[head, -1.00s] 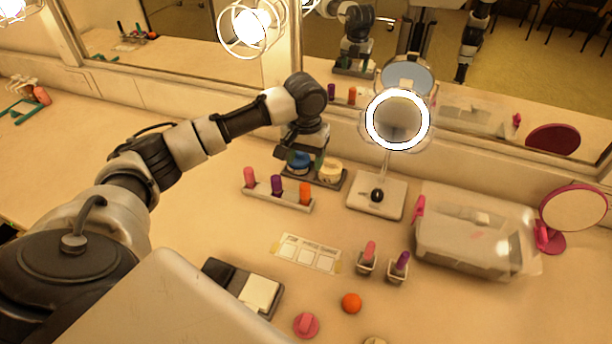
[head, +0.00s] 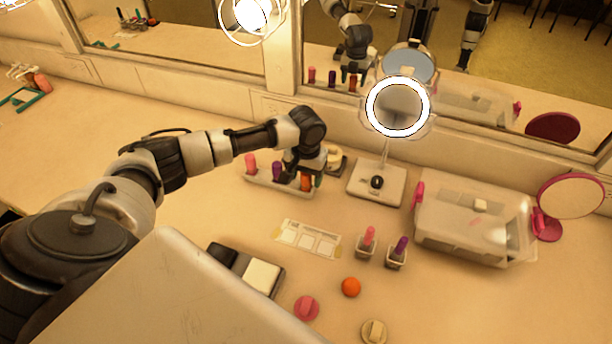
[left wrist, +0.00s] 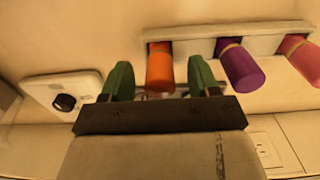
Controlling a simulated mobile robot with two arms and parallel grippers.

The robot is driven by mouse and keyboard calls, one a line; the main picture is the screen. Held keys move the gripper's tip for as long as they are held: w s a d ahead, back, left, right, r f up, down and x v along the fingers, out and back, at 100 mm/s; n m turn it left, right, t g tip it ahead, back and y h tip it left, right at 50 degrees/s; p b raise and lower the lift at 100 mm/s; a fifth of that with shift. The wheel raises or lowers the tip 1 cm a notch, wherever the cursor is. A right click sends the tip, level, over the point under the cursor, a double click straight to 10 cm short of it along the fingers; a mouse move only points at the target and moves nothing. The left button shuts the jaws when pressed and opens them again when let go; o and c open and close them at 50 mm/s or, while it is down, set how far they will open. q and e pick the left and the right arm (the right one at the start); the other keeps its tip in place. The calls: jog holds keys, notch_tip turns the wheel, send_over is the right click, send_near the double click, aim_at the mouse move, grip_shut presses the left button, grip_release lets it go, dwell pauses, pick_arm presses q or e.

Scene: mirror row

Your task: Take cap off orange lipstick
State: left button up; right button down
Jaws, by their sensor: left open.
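The orange lipstick (head: 306,181) stands in the right end of a white holder (head: 256,183), beside a purple lipstick (head: 277,170) and a pink one (head: 250,162). My left gripper (head: 305,174) is at the holder's right end and partly hides the orange lipstick. In the left wrist view, the green fingers of the left gripper (left wrist: 160,82) are open, one on each side of the orange lipstick (left wrist: 159,72). I cannot tell whether either finger touches it. The purple lipstick (left wrist: 241,68) is just beyond the right finger there. My right gripper is not in view.
A ring-light mirror (head: 377,181) stands right of the holder, with a clear box (head: 470,240) beyond it. Two small holders with open lipsticks (head: 368,240) (head: 399,250) stand in front. A paper card (head: 307,240) lies near the middle.

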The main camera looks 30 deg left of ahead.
pick_arm(q)
jog(key=shift+c, duration=0.7)
jog(key=c, duration=0.8)
jog(key=shift+c, duration=0.2)
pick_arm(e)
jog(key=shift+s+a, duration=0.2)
pick_arm(q)
jog(key=shift+r, duration=0.15)
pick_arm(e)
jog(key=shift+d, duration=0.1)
